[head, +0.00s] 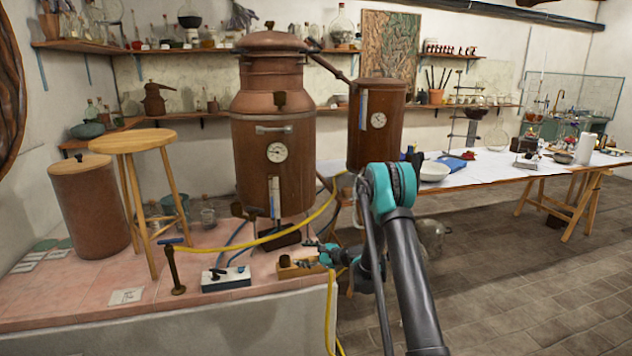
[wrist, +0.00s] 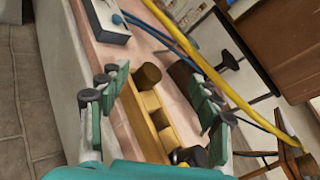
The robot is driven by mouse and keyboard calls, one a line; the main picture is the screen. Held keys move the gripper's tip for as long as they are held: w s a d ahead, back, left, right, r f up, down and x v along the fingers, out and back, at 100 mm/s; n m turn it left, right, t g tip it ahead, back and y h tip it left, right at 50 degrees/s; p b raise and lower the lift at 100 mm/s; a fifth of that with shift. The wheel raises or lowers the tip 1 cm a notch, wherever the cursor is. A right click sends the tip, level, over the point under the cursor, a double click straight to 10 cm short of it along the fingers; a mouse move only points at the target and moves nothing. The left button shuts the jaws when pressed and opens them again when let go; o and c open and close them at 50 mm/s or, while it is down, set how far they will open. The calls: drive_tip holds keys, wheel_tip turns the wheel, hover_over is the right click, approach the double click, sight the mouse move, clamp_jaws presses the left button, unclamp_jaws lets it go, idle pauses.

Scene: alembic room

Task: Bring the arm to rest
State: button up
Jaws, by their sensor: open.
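My arm reaches from the lower right of the head view toward the tiled ledge. My gripper (head: 312,249) is small there, beside a wooden block (head: 298,270) at the ledge's right end. In the wrist view my gripper (wrist: 160,92) is open, its two green-padded fingers wide apart. The wooden block (wrist: 146,122) shows between and beyond the fingers, with a dark brown round piece at its far end. Nothing is held between the fingers. I cannot tell the exact gap between fingers and block.
A white box with blue leads (head: 225,279) sits left of the block. A yellow hose (head: 275,237) runs past behind and hangs over the edge. The copper still (head: 272,150) and a stool (head: 150,145) stand on the ledge. Open floor (head: 540,275) lies right.

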drive_tip(key=s+d+r+n+g+h, duration=0.1)
drive_tip(key=s+d+r+n+h, duration=0.3)
drive_tip(key=s, duration=0.5)
drive_tip(key=s+d+r+n+g+h, duration=0.1)
drive_tip(key=s+d+r+n+h, duration=0.1)
drive_tip(key=s+d+r+n, duration=0.45)
drive_tip(key=s+d+f+n+h, duration=0.1)
drive_tip(key=s+d+n+h, duration=0.2)
drive_tip(key=s+d, duration=0.4)
drive_tip(key=s+d+f+n+g+h, duration=0.1)
drive_tip(key=s+d+n+h, duration=0.3)
drive_tip(key=s, duration=1.8)
drive_tip(key=d+n, duration=0.1)
drive_tip(key=d, duration=0.2)
drive_tip(key=shift+s, duration=0.25)
